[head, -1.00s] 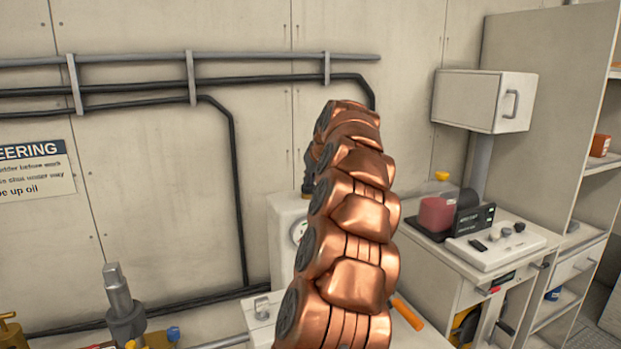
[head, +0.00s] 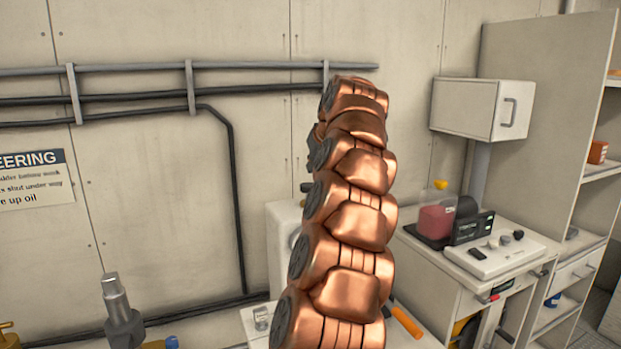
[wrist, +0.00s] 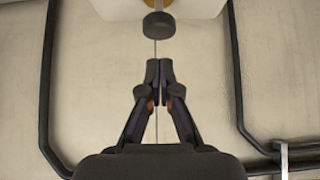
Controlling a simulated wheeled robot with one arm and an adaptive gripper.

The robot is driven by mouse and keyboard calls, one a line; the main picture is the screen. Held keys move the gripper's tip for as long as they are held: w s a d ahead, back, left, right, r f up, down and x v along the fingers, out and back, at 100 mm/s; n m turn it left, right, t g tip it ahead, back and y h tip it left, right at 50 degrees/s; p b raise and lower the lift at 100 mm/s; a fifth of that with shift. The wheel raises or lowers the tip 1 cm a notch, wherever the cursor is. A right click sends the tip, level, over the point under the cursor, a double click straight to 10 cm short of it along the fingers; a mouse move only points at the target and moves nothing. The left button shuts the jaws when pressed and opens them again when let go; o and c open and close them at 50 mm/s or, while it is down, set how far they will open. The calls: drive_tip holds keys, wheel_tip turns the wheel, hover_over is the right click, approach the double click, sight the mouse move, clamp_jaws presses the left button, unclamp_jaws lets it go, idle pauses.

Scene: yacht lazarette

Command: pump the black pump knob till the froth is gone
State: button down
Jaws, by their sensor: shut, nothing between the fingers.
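The black pump knob (head: 306,187) stands on top of the white tank (head: 283,245) against the wall, partly behind my copper arm in the head view. In the wrist view the tank appears upside down at the top edge, with the knob (wrist: 159,25) and a brass-coloured collar (wrist: 158,4). My gripper (wrist: 160,70) is shut and empty, its tips pointing at the knob with a visible gap between them. In the head view my arm hides the gripper. I see no froth. A gauge on the tank's front is mostly hidden behind my arm.
Pipes run along the wall behind the tank. At the right, a bench (head: 455,262) carries a container of red liquid (head: 436,220) and a small device with a display. A wall box (head: 480,107) hangs above. An orange handle (head: 405,322) lies near my arm.

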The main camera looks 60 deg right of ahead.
drive_tip(key=shift+v, duration=2.7)
drive_tip(key=w+a+f+n+g+y, duration=0.1)
drive_tip(key=w+a+f, duration=0.2)
drive_tip(key=a, duration=0.6)
drive_tip(key=w+a+f+n+y, duration=0.2)
drive_tip(key=w+a, duration=0.1)
drive_tip(key=a, duration=0.6)
drive_tip(key=w+a+f+n+g+y, duration=0.1)
drive_tip(key=w+a+f, duration=0.2)
drive_tip(key=a, duration=0.6)
drive_tip(key=s+a+f+n+g+y, duration=0.1)
drive_tip(key=s+a+f, duration=0.1)
drive_tip(key=a+f, duration=0.35)
drive_tip(key=s+a+f+n+g, duration=0.1)
drive_tip(key=s+a+f, duration=0.1)
drive_tip(key=a, duration=0.6)
drive_tip(key=s+a+f+g, duration=0.1)
drive_tip(key=s+a+f, duration=0.3)
drive_tip(key=s, duration=0.4)
drive_tip(key=s+a+f+g, duration=0.2)
drive_tip(key=s+a+f, duration=0.2)
drive_tip(key=s+f, duration=0.3)
drive_tip(key=s+a+f+g, duration=0.1)
drive_tip(key=s+a+f, duration=0.3)
drive_tip(key=s, duration=0.6)
wheel_tip(320, 180, down, 2)
drive_tip(key=shift+f+n+g, duration=0.15)
drive_tip(key=shift+n+g, duration=0.15)
drive_tip(key=shift+g, duration=0.1)
